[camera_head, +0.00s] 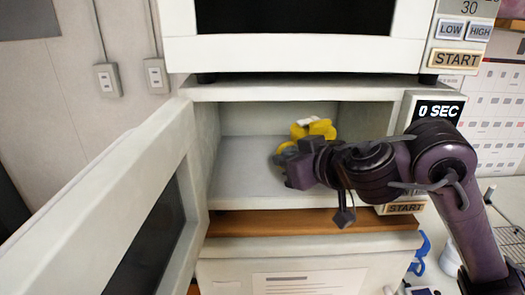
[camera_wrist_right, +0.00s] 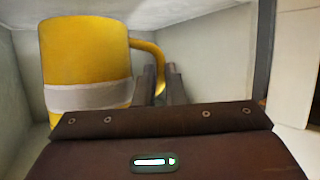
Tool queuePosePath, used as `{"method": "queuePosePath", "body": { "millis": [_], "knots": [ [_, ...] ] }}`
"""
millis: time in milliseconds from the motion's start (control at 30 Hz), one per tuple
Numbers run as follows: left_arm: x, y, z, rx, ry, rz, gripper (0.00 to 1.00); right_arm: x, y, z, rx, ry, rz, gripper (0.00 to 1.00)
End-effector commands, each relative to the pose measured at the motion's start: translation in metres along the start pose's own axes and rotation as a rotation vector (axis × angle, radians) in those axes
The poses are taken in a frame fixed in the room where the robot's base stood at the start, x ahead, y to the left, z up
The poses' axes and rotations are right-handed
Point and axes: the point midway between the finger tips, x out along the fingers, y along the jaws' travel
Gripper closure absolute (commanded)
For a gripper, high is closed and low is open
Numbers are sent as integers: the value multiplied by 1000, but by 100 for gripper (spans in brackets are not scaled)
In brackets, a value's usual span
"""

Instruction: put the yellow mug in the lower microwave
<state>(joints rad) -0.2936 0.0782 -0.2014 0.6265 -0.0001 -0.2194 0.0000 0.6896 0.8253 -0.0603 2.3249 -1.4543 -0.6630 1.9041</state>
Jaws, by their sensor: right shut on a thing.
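The yellow mug (camera_head: 323,129) is inside the open cavity of the lower microwave (camera_head: 236,172). In the right wrist view the mug (camera_wrist_right: 85,52) looks upright, has a pale band around its lower part, and its handle is on the right. My right gripper (camera_head: 288,160) reaches into the cavity and partly hides the mug. In the right wrist view its fingers (camera_wrist_right: 160,84) are shut on the mug's handle. I cannot tell whether the mug touches the cavity floor. My left gripper is not in view.
The lower microwave's door (camera_head: 105,215) stands open to the left. The upper microwave (camera_head: 300,50) sits directly above. The control panel (camera_head: 437,108) is right of the opening, behind my right arm. The left part of the cavity floor is clear.

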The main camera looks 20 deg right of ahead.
Motion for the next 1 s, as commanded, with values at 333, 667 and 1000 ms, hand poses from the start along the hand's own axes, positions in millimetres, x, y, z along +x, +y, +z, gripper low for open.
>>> {"method": "queuePosePath", "body": {
  "millis": [333, 667, 1000],
  "knots": [
    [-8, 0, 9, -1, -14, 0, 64, 66, 0, -30, 2, 3, -2, 100],
    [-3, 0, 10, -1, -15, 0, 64, 86, 0, -9, -1, -2, 1, 100],
    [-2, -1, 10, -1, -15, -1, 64, 90, -1, -1, -2, 4, 0, 100]
  ]
}}
